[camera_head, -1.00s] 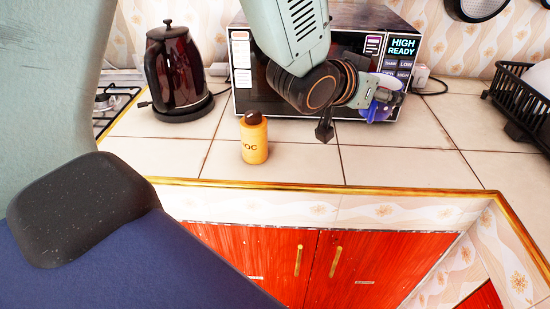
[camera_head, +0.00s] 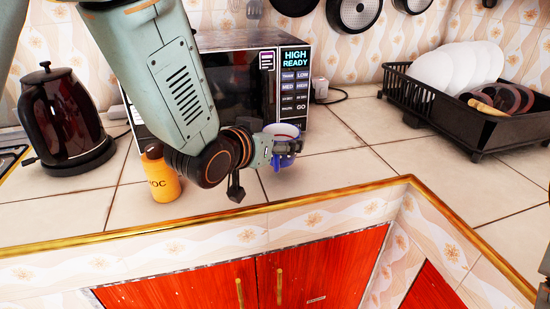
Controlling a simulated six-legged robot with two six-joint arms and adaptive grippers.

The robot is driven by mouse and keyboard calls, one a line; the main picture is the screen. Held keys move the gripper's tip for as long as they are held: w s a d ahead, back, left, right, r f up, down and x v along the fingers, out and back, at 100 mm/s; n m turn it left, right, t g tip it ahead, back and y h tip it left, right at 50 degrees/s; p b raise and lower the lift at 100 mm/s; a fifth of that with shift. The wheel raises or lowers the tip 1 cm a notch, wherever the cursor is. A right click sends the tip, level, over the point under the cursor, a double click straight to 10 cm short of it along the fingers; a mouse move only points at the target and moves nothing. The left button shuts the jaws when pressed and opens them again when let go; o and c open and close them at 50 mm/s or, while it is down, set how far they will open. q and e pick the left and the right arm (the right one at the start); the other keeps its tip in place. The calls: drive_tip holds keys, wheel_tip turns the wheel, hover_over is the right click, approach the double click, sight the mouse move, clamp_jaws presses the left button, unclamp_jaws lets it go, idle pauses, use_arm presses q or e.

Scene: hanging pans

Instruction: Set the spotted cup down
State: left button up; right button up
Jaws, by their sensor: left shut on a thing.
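The cup (camera_head: 283,131) is white inside with blue on its outside, and it shows just beyond my left gripper (camera_head: 284,147). My left arm comes in from the upper left, and its gripper is shut on the cup. The cup looks upright, over or on the tiled counter (camera_head: 350,160) in front of the microwave. I cannot tell whether its base touches the tiles. Part of the cup is hidden by the gripper. My right gripper is not in view.
A yellow bottle (camera_head: 161,178) stands left of my wrist, and a dark kettle (camera_head: 62,115) farther left. The microwave (camera_head: 295,85) is behind. A black dish rack (camera_head: 430,100) with plates stands at right. Tiles between cup and rack are clear. The counter's gold edge (camera_head: 330,196) is in front.

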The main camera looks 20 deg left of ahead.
use_arm(q)
wheel_tip(320, 180, down, 4)
drive_tip(key=shift+r+b, duration=0.25)
drive_tip(key=shift+b, duration=0.35)
drive_tip(key=shift+w+f, duration=0.1)
drive_tip(key=shift+w, duration=0.05)
drive_tip(key=shift+s, duration=0.25)
drive_tip(key=o, duration=1.3)
drive_tip(key=shift+f, duration=0.1)
drive_tip(key=o, duration=0.4)
drive_tip(key=shift+w, duration=0.15)
